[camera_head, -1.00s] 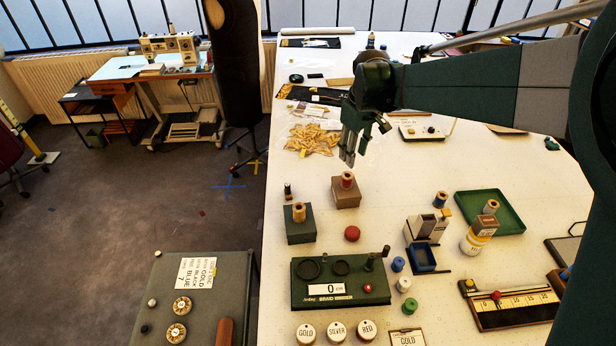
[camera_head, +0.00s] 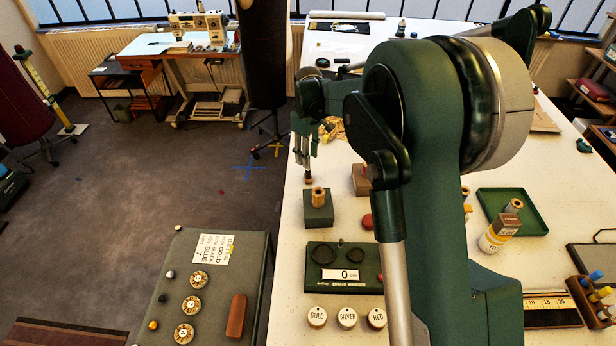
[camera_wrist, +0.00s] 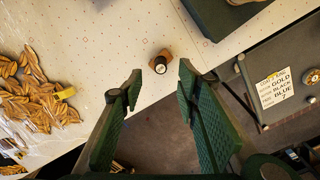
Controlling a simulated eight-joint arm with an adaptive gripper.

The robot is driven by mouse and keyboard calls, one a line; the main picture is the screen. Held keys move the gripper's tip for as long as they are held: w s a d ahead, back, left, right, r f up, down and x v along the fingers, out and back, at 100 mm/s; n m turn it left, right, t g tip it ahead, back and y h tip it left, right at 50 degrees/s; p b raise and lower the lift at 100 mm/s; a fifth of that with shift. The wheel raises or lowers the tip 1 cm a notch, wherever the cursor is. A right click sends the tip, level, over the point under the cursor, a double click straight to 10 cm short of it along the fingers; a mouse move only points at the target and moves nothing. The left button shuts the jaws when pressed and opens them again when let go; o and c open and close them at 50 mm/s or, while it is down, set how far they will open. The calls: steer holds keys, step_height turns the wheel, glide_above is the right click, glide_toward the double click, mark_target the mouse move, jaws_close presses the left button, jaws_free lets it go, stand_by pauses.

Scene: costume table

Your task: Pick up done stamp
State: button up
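A small stamp-like piece (camera_wrist: 159,66) with a round dark-rimmed top and a brown wooden base stands near the table edge in the wrist view. Its lettering is too small to read, so I cannot confirm it is the done stamp. In the head view it appears as a small dark upright piece (camera_head: 308,179) behind a green box with a wooden spool. My gripper (camera_wrist: 161,76) is open and empty, with the piece seen between and beyond its fingertips. In the head view my gripper (camera_head: 303,155) is above the table's left edge, just over the piece.
The green box (camera_head: 319,216) stands just in front of the piece. A pile of gold trim (camera_wrist: 35,92) lies to the left in the wrist view. A panel with dials (camera_head: 215,285) stands left of the table. My arm hides much of the table's middle.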

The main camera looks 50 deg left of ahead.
mark_target(308, 175)
steer(key=shift+f, duration=0.15)
steer(key=shift+f, duration=1.2)
steer(key=shift+f, duration=0.1)
steer(key=shift+f+p, duration=0.5)
steer(key=shift+f, duration=2)
steer(key=shift+s, duration=0.1)
steer(key=shift+c, duration=0.6)
steer(key=c, duration=0.9)
